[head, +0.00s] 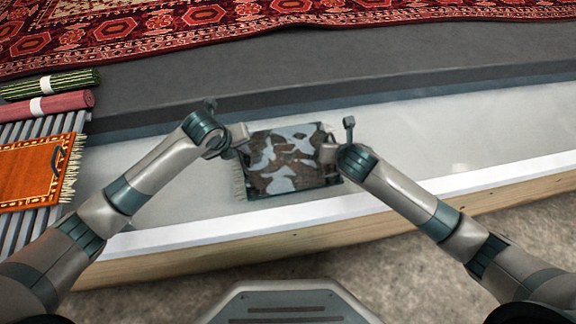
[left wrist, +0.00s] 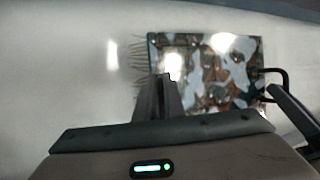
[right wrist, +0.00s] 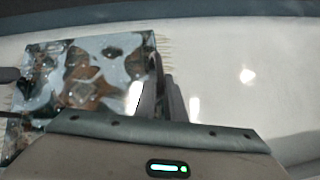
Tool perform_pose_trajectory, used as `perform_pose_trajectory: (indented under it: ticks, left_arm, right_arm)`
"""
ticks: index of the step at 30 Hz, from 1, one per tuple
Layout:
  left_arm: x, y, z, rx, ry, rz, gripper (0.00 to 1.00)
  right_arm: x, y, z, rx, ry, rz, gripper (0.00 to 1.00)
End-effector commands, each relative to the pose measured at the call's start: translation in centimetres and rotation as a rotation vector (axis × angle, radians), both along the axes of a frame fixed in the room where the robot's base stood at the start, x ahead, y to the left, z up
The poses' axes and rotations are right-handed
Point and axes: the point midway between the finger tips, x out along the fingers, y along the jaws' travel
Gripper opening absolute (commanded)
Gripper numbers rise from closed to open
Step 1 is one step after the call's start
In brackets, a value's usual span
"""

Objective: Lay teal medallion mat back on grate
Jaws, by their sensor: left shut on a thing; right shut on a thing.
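A small fringed mat (head: 290,162) with a dark border and blotchy brown, black and pale blue-grey pattern lies between my grippers over the pale pit; no medallion can be made out. It looks wet and shiny in the left wrist view (left wrist: 215,70) and right wrist view (right wrist: 90,65). My left gripper (head: 240,150) is shut on the mat's left edge. My right gripper (head: 326,152) is shut on its right edge. Whether the mat touches the pit's surface, I cannot tell. The grey slatted grate (head: 77,121) is at the far left.
An orange mat (head: 30,172) lies on the grate, with rolled green-striped (head: 50,84) and pink (head: 65,102) rugs behind it. A white ledge with a wooden front (head: 250,250) runs along the near side. A large red rug (head: 270,25) lies at the back. The pit's right side is clear.

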Motion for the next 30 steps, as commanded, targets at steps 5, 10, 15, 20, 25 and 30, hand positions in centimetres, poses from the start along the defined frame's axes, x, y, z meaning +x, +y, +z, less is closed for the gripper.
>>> perform_pose_trajectory:
  ticks: [5, 10, 15, 20, 25, 30]
  left_arm:
    - [0.1, 0.2, 0.1, 0.002, -0.001, 0.002, 0.00]
    - [0.1, 0.2, 0.1, 0.002, -0.001, 0.002, 0.00]
    - [0.1, 0.2, 0.5, 0.003, -0.001, 0.003, 0.00]
    - [0.1, 0.2, 1.8, 0.003, -0.001, 0.003, 0.00]
    - [0.1, 0.2, 3.5, 0.002, -0.001, 0.003, 0.00]
    - [0.1, 0.2, 4.6, 0.003, 0.000, 0.004, 0.00]
  right_arm:
    - [0.1, -0.4, 0.0, -0.004, 0.000, -0.007, 0.00]
    - [0.1, -0.4, 0.0, -0.004, 0.000, -0.007, 0.00]
    - [0.1, -0.4, 0.5, -0.004, 0.000, -0.007, 0.00]
    - [0.1, -0.4, 1.8, -0.005, 0.000, -0.008, 0.00]
    - [0.1, -0.4, 3.5, -0.005, 0.000, -0.008, 0.00]
    - [0.1, -0.4, 4.6, -0.005, 0.000, -0.008, 0.00]
